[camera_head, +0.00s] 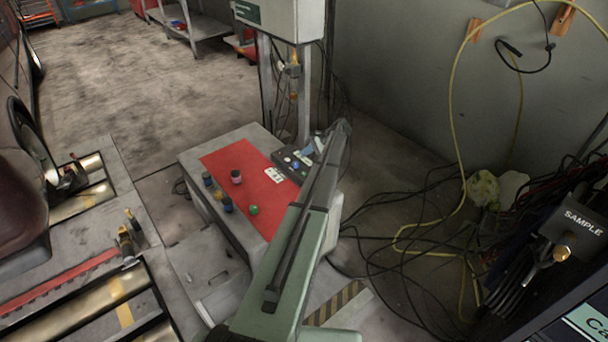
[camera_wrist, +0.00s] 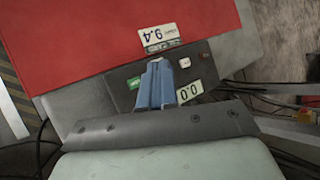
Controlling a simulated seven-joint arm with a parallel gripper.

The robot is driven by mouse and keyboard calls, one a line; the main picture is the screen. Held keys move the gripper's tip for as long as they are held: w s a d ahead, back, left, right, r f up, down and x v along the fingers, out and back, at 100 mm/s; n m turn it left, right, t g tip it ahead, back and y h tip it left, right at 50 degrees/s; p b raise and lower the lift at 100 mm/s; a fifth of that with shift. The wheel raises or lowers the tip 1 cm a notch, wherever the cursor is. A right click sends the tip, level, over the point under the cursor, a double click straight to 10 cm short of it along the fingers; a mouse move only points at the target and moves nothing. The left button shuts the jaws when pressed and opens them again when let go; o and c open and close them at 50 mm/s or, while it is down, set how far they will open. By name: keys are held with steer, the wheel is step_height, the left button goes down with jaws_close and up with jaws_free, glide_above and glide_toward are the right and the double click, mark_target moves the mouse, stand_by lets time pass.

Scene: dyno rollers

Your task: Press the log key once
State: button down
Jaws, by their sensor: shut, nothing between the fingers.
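A dark control box (camera_head: 290,153) stands at the back right corner of the red-topped bench, with small round keys on it. In the wrist view the dark box (camera_wrist: 122,95) shows a green key (camera_wrist: 133,83), a pale key (camera_wrist: 184,62) and a display reading 0.0 (camera_wrist: 189,92). I cannot read which key is the log key. My gripper (camera_wrist: 155,63) is shut and empty, its blue-grey fingers over the box between the green and pale keys. They hide part of the box, and I cannot tell whether they touch it.
A post with a grey cabinet (camera_head: 285,18) rises behind. Loose cables (camera_head: 400,235) lie on the floor at right.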

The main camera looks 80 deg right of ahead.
mark_target(306, 174)
steer(key=shift+f, duration=0.1)
steer(key=shift+f, duration=4.35)
steer(key=shift+f, duration=0.8)
steer(key=shift+r, duration=0.85)
steer(key=shift+r, duration=2.5)
steer(key=shift+w, duration=0.1)
